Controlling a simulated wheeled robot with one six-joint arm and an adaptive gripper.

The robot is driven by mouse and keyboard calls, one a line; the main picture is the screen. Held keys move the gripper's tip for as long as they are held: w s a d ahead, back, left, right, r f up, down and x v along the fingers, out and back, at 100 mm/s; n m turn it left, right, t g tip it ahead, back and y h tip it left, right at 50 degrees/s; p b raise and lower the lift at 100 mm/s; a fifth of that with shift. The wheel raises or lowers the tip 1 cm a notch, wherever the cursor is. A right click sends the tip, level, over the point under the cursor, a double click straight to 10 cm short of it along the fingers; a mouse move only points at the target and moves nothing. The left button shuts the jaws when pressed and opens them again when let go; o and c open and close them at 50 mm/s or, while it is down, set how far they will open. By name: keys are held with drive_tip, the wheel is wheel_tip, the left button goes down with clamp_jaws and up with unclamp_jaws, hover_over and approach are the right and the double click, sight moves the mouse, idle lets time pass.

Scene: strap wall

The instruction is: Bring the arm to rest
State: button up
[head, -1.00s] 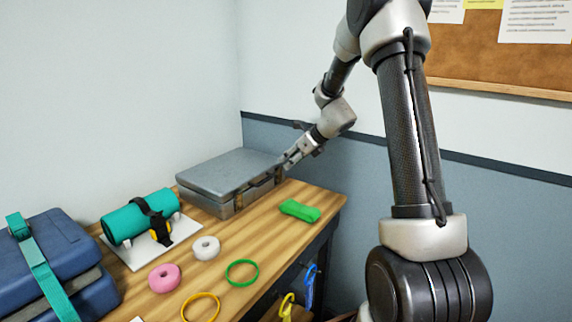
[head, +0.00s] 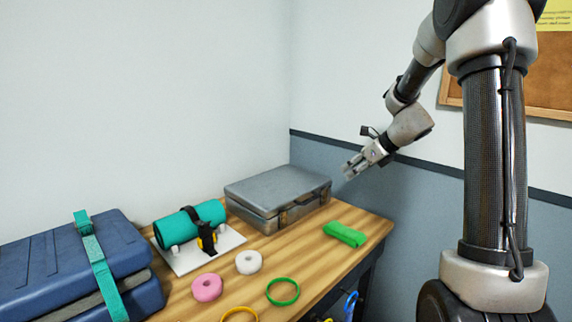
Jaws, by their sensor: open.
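My gripper (head: 352,168) is open and empty. In the head view it hangs in the air to the right of the grey metal case (head: 268,190), a little above the level of its lid, and appears apart from it. My arm reaches in from the right side of the picture, bent downward toward the table's far end. The case lies closed on the wooden table, with latches on its front side.
On the table (head: 240,295) are a green folded strap (head: 345,234), a teal roll (head: 188,226) on a white board, a blue case (head: 70,265) with a teal strap, tape rolls and rings. A corkboard (head: 555,85) hangs at right. Walls stand behind.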

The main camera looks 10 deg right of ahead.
drive_tip(key=s+f+n+g+h, duration=0.15)
drive_tip(key=s+n+g, duration=0.25)
drive_tip(key=s+n, duration=1.1)
drive_tip(key=s+r+n+h, duration=0.1)
drive_tip(key=s+r+n, duration=0.2)
drive_tip(key=s, duration=0.4)
drive_tip(key=s+a+r+n+h, duration=0.1)
drive_tip(key=s+r+n, duration=0.2)
drive_tip(key=s+n, duration=0.3)
drive_tip(key=s+a+r+n+t+h, duration=0.1)
drive_tip(key=s+r+n, duration=0.2)
drive_tip(key=s+n, duration=0.2)
drive_tip(key=shift+s+a+r, duration=0.15)
drive_tip(key=shift+s+r, duration=0.05)
drive_tip(key=shift+s, duration=1.7)
drive_tip(key=shift+h, duration=0.25)
